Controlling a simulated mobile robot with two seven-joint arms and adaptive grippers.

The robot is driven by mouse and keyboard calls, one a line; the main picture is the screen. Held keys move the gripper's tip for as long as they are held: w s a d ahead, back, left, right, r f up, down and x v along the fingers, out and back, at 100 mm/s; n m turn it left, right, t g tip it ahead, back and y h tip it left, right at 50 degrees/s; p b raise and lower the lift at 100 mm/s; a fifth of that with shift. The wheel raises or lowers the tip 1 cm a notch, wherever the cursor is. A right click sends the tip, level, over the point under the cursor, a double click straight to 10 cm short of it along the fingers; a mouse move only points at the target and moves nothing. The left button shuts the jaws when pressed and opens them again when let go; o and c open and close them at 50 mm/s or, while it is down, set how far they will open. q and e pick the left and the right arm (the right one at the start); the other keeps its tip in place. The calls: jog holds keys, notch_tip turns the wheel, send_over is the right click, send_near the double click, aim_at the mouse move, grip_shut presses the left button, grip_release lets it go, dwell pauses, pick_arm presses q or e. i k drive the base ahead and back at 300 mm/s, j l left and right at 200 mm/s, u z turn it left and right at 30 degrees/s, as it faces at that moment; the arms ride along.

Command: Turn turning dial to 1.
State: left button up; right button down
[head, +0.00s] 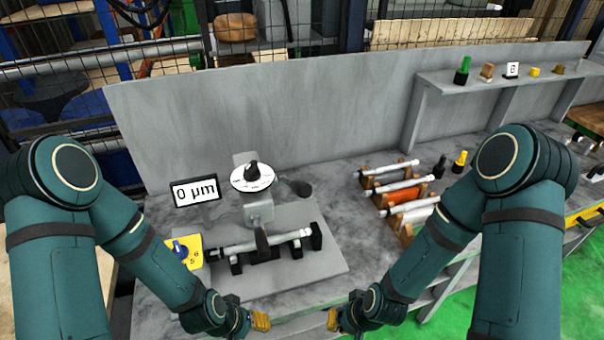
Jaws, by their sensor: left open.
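A yellow plate (194,257) with a blue knob (180,249) and dark marks stands at the left of the grinder. The marks are too small to read surely. A white round dial (262,183) with a black knob (252,170) sits on top of the grinder; its marks are also too small to read. I cannot tell which is the turning dial. My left gripper (261,321) is open, near the bench's front edge, below and right of the yellow plate, apart from it. My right gripper (333,320) is further right, apart from everything; its fingers are too small to judge.
A display (194,190) reads 0 µm. A metal shaft (250,245) lies across the grinder base (328,262). Several shafts on wooden holders (403,232) are at the right. A shelf (440,82) holds small coloured pieces. A tall grey panel (270,110) closes off the back.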

aim_at(181, 251)
jog(key=u, duration=1)
